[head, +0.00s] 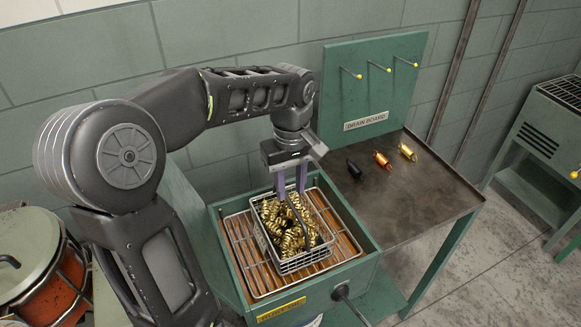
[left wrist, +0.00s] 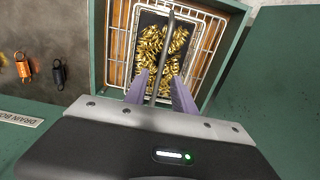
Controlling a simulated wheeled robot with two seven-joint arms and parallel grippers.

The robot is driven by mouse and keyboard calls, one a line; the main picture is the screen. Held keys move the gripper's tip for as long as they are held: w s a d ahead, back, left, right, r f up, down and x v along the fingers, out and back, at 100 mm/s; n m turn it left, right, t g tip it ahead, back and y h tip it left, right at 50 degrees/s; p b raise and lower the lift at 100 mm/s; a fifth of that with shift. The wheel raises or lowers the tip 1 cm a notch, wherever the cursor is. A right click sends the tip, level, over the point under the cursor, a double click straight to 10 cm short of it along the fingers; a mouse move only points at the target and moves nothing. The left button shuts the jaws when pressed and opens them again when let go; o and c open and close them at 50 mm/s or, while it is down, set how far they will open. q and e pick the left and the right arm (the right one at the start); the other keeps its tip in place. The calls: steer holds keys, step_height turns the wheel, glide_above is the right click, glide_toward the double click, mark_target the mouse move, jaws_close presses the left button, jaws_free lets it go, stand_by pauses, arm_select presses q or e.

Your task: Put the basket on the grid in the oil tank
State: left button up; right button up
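The wire basket (head: 283,264), full of brassy coiled springs, is inside the green oil tank (head: 362,262). It appears to rest level on the wire grid (head: 250,285), with orange-brown showing between the bars. My left gripper (head: 291,187) points down over the basket. Its two purple fingers stand apart, one on each side of the dark basket handle. The left wrist view shows the basket's springs (left wrist: 160,48) and the handle (left wrist: 169,32) running between the spread fingers (left wrist: 161,76). Contact between fingers and handle cannot be made out. My right gripper is not in view.
A drain board (head: 440,200) with black, orange and gold springs stands right of the tank. Its green back panel (head: 370,95) has yellow-tipped pegs. An orange drum (head: 50,290) is at the left. A dark lever (head: 343,293) juts from the tank's front.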

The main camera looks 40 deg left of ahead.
arm_select(q)
step_height(320, 180, up, 6)
steer(key=shift+r, duration=0.25)
steer(key=shift+c, duration=0.4)
stand_by(1.3)
